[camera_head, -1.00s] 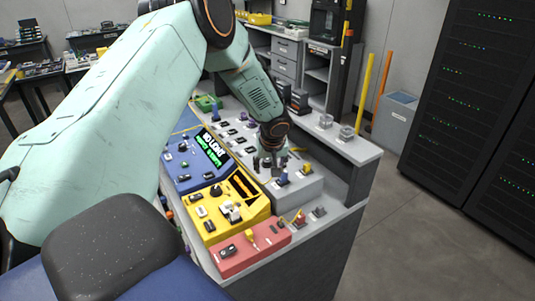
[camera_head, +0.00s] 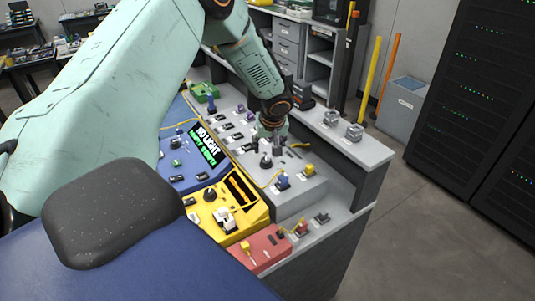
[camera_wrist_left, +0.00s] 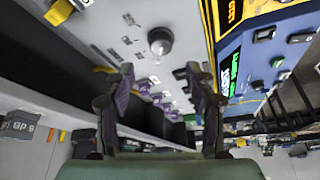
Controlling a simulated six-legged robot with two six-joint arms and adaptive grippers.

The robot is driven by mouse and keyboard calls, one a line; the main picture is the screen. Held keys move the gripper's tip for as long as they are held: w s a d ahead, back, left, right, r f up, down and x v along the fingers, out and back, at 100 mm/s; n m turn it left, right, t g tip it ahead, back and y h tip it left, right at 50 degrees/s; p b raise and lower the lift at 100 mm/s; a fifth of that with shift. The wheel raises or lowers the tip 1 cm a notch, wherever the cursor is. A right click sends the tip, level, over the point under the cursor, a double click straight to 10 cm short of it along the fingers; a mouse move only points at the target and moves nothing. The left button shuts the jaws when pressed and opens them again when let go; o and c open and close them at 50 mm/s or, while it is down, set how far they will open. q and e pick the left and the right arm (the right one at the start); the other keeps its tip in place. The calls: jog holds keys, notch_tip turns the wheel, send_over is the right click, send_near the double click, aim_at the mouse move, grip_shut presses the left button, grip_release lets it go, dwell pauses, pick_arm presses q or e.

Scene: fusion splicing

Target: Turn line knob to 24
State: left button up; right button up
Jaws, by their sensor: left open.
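The knob is a round black dial with a white pointer on the grey panel. In the wrist view the knob (camera_wrist_left: 160,40) lies beyond the fingertips, roughly centred between them. In the head view the knob (camera_head: 266,162) shows just below my left gripper (camera_head: 270,140). In the wrist view my left gripper (camera_wrist_left: 163,85) is open, its two dark fingers apart with nothing between them. A gap shows between fingers and knob. The knob's label and scale are too small to read. My right gripper is in neither view.
A blue box with a lit display (camera_head: 208,146), a yellow box (camera_head: 250,212) and a red box (camera_head: 262,250) stand left and in front of the grey panel (camera_head: 312,188). Small switches crowd the panel.

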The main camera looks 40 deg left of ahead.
aim_at(266, 159)
pick_arm(q)
jog(key=x, duration=0.6)
jog(key=shift+s+a+f, duration=0.1)
jog(key=shift+a+f, duration=0.1)
jog(key=shift+w+f, duration=0.3)
jog(key=shift+f, duration=0.3)
jog(key=shift+a+f, duration=0.15)
jog(key=shift+a, duration=0.15)
jog(key=shift+d, duration=0.25)
jog(key=c, duration=0.6)
jog(key=shift+a, duration=0.1)
jog(key=c, duration=0.6)
